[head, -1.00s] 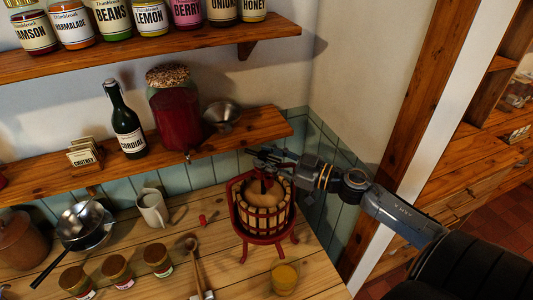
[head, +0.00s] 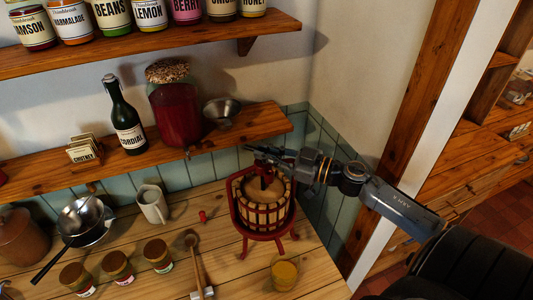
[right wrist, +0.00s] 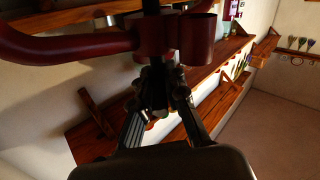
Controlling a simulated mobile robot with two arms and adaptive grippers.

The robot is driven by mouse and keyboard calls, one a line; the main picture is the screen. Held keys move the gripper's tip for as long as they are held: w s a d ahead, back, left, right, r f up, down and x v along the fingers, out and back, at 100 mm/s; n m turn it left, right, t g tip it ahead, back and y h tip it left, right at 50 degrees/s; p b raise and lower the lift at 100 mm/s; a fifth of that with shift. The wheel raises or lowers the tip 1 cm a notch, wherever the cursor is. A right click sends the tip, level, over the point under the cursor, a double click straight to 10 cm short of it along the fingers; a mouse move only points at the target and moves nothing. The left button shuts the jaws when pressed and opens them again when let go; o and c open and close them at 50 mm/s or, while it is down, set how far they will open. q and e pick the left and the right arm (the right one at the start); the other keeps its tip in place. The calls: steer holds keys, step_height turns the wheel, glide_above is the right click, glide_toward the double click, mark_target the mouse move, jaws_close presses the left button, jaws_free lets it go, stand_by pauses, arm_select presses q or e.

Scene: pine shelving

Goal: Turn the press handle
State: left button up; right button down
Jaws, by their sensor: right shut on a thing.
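The fruit press (head: 237,208) stands on the wooden worktop, with a red frame and a slatted wooden basket. A flat tan surface shows inside the basket below the red screw. My right gripper (head: 264,155) is above the press and shut on the dark press handle; the fingers hide much of the handle. In the right wrist view my right gripper (right wrist: 160,92) is closed around the handle below the red frame (right wrist: 70,45). My left gripper is out of view.
A shelf (head: 220,138) behind the press holds a cordial bottle (head: 125,125), a large red jar (head: 175,110) and a metal funnel (head: 221,110).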

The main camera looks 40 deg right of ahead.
steer(key=n+g+y+b, duration=0.4)
steer(key=g+b, duration=0.1)
steer(key=n+g+y+b, duration=0.2)
steer(key=y+b, duration=0.1)
steer(key=shift+w+d+f+n+g, duration=0.15)
steer(key=shift+w+d+n+g, duration=0.1)
steer(key=shift+w+n+g, duration=0.05)
steer(key=n+g+y+b, duration=0.1)
steer(key=n+g+b, duration=0.1)
steer(key=shift+g, duration=0.3)
steer(key=shift+n+g+y+b, duration=0.3)
steer(key=shift+n+g+b, duration=0.35)
steer(key=shift+g, duration=0.55)
steer(key=shift+n+g, duration=0.25)
steer(key=shift+g, duration=0.05)
steer(key=c, duration=1.4)
jaws_free()
step_height(320, 180, up, 10)
steer(key=shift+w+r, duration=0.1)
